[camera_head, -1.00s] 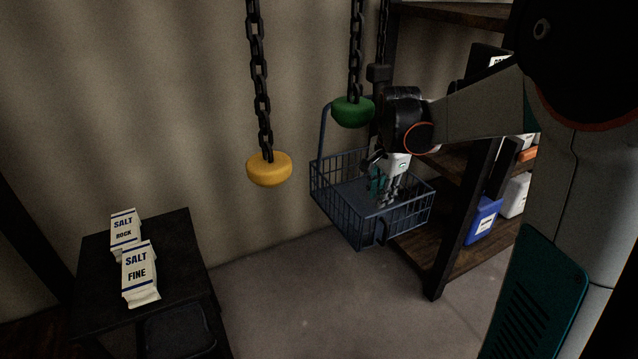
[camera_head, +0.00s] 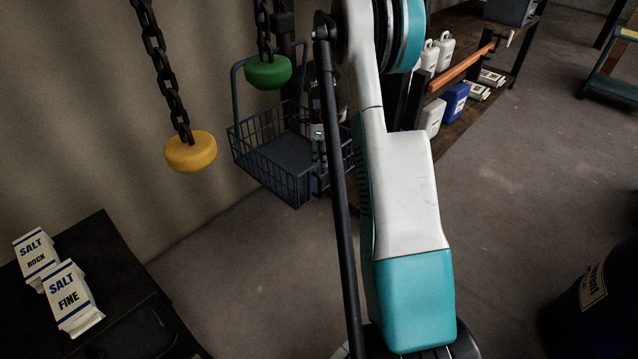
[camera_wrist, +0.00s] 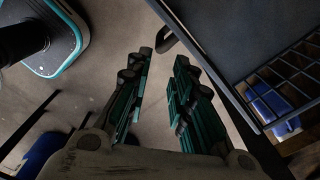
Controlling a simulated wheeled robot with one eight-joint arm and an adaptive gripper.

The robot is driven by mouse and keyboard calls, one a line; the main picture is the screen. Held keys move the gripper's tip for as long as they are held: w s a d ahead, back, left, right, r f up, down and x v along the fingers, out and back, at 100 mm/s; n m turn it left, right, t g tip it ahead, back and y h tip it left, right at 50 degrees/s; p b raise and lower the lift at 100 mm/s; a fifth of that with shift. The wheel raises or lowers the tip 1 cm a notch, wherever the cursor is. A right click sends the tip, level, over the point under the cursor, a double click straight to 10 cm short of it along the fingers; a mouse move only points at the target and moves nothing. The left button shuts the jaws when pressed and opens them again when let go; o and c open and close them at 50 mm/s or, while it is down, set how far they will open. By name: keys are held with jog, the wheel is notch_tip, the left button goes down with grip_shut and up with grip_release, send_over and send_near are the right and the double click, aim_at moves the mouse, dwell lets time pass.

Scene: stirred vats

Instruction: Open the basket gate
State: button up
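The dark wire basket (camera_head: 252,150) is left of centre in the head view, below the green knob. Its near right side is partly hidden by my arm, so I cannot tell the gate's state there. In the wrist view the basket's dark edge and wire mesh (camera_wrist: 285,80) fill the upper right. A dark curved piece like a handle (camera_wrist: 168,42) sticks out from its edge, just beyond my fingertips. My gripper (camera_wrist: 165,62) is open and empty, with its two teal-padded fingers apart. In the head view it is mostly hidden behind my arm.
A green knob (camera_head: 268,72) and a yellow knob (camera_head: 190,151) hang on chains. A shelf with white and blue jugs (camera_head: 454,102) is behind my arm. Open floor (camera_head: 520,180) lies to the right.

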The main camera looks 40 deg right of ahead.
aim_at(320, 182)
notch_tip(320, 182, down, 12)
jog(key=b, duration=0.4)
jog(key=shift+c, duration=0.5)
grip_shut()
